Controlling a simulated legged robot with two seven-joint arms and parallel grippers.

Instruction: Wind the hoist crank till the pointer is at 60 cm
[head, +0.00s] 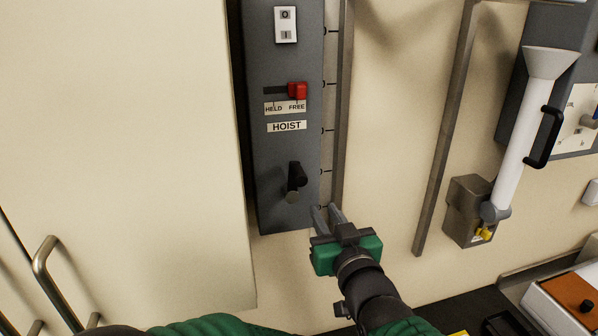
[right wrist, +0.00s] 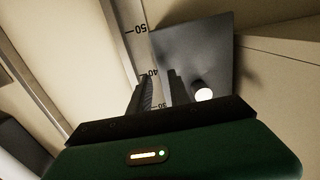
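The grey hoist panel (head: 270,60) is on the wall, with a HOIST label and a black crank (head: 297,174) low on its face. My right gripper (head: 327,210) is just right of the panel's lower end, below and right of the crank and apart from it. Its two fingers (right wrist: 160,92) stand apart with nothing between them. The right wrist view shows a round pale end (right wrist: 203,94) of a dark peg, probably the crank's handle, right of the fingers. A scale (right wrist: 142,50) reads 50, 40 and a partly hidden 30. I cannot make out the pointer. My left gripper is out of view.
A red slider (head: 298,90) sits at FREE, below an O/I switch (head: 285,24). A metal rail (head: 445,130) and a white tube with a funnel top (head: 525,130) are to the right. A cabinet handle (head: 45,270) is at lower left. The wall between panel and rail is clear.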

